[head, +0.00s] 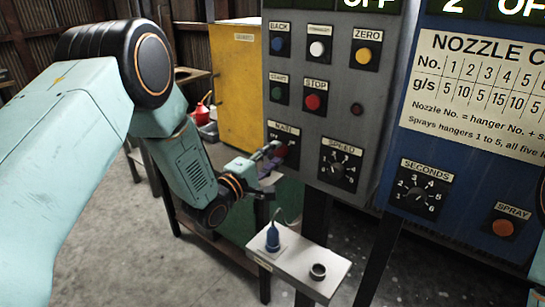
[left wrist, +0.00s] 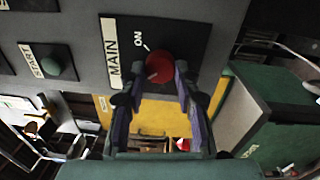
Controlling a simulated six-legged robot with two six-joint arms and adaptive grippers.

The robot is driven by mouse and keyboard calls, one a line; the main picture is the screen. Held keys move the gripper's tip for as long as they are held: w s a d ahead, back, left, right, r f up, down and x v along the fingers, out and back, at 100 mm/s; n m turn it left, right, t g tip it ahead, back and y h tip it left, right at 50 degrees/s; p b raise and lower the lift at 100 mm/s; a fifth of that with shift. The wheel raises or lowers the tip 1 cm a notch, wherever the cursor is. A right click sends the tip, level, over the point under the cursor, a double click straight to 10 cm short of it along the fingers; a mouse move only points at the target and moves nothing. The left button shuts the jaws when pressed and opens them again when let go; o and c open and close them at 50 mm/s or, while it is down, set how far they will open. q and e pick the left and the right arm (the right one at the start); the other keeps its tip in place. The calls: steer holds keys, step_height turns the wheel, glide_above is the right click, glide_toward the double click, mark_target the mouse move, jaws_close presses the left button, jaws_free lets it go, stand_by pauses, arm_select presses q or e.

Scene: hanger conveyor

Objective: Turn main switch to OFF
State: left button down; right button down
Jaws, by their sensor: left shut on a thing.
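The main switch is a red round knob on a dark plate labelled MAIN, on the grey control panel (head: 350,100). In the head view the knob (head: 292,149) is partly hidden by my left gripper (head: 273,156). In the left wrist view the red knob (left wrist: 158,64) sits between the two fingers of my left gripper (left wrist: 163,82), which is shut on it. An ON label (left wrist: 138,38) shows beside the knob; a pale mark on the knob lies at its lower left, away from ON. I cannot see an OFF label in the wrist view. My right gripper is not in view.
START (head: 279,91) and STOP (head: 314,101) buttons sit above the switch, and the SPEED dial (head: 340,165) is to its right. A blue nozzle panel (head: 455,130) stands farther right.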

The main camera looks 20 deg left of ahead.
arm_select(q)
steer(key=shift+n, duration=0.6)
steer(key=c, duration=1)
jaws_free()
steer(key=shift+o, duration=0.2)
steer(key=v, duration=1.2)
steer(key=shift+s, duration=0.1)
